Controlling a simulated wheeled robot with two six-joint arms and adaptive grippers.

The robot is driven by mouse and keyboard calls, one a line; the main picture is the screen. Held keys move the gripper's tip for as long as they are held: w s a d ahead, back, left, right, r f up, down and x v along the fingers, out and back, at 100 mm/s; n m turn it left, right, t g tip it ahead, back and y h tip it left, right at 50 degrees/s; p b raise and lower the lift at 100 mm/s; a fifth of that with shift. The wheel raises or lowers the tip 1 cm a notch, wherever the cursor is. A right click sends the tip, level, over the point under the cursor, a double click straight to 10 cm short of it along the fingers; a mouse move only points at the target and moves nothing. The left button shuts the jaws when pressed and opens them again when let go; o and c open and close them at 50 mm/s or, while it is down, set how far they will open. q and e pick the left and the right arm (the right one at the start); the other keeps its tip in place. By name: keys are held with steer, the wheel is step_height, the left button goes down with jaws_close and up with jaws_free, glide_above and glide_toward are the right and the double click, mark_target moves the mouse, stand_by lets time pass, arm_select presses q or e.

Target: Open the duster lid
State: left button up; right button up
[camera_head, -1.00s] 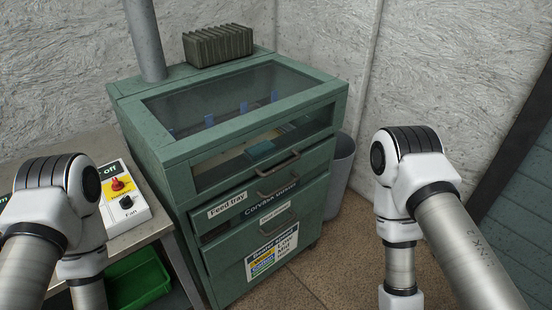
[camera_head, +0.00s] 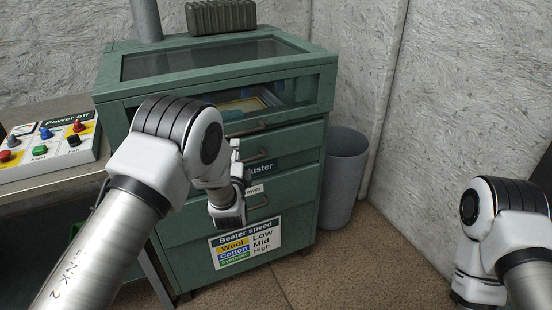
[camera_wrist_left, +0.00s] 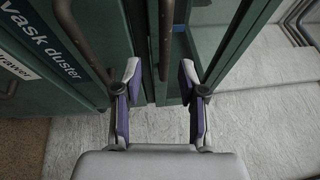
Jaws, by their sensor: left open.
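The duster (camera_head: 200,190) is a green cabinet. Its lid (camera_head: 318,95) has a clear top pane and front window and looks down. A bar handle (camera_head: 245,131) sits at the lid's lower front edge. My left arm hides the duster's left front. In the left wrist view my left gripper (camera_wrist_left: 160,82) is open, with its two purple-padded fingers on either side of the lid handle (camera_wrist_left: 166,35). I cannot tell whether they touch it. The right gripper is out of view; only my right arm shows.
Below the lid are a drawer handle (camera_head: 254,156) and a lower handle (camera_head: 258,203). A control panel (camera_head: 50,147) stands on a bench at left. A grey bin (camera_head: 346,175) stands right of the duster. Floor (camera_head: 375,265) is clear in front.

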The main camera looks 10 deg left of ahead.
mark_target(242, 133)
arm_select(q)
steer(key=shift+w+d+r+t+h+b, duration=0.1)
steer(key=shift+w+d+t+h+b, duration=0.25)
steer(key=shift+w+b, duration=0.6)
steer(key=x, duration=0.6)
steer(key=shift+w+d+r, duration=0.1)
steer(key=shift+w, duration=0.25)
jaws_close()
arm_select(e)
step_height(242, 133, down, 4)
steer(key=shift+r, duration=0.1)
